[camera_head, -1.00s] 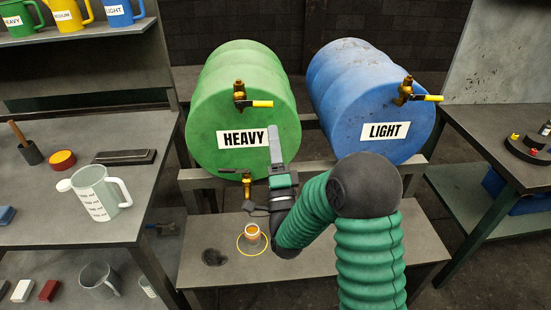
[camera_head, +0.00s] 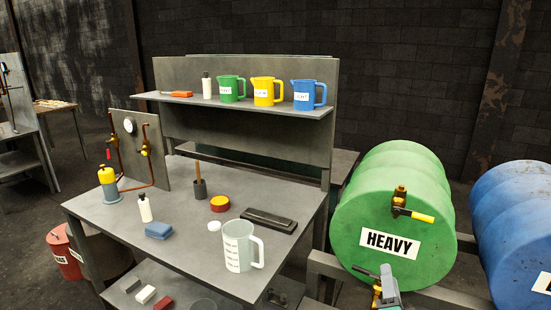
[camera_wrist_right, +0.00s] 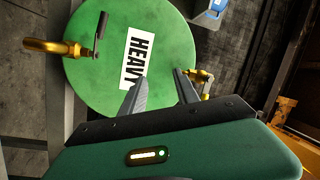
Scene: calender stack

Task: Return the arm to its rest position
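My right gripper (camera_head: 389,278) shows only in part at the bottom of the head view, in front of the lower part of the green HEAVY barrel (camera_head: 350,215). In the right wrist view its two grey fingers (camera_wrist_right: 159,77) are spread apart, with nothing between them. They point toward the face of the green barrel (camera_wrist_right: 165,40). The brass upper tap (camera_wrist_right: 200,78) appears beside the right finger; I cannot tell if they touch. The lower tap (camera_wrist_right: 50,46) with its dark lever is at the left. Most of my right arm is outside the head view. My left gripper is not in view.
A workbench (camera_head: 185,262) stands left of the barrel, with a white measuring jug (camera_head: 237,247), a dark flat case (camera_head: 269,220) and a blue block (camera_head: 159,230). Green, yellow and blue jugs stand on the shelf (camera_head: 185,98). The blue barrel (camera_head: 510,225) is at right.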

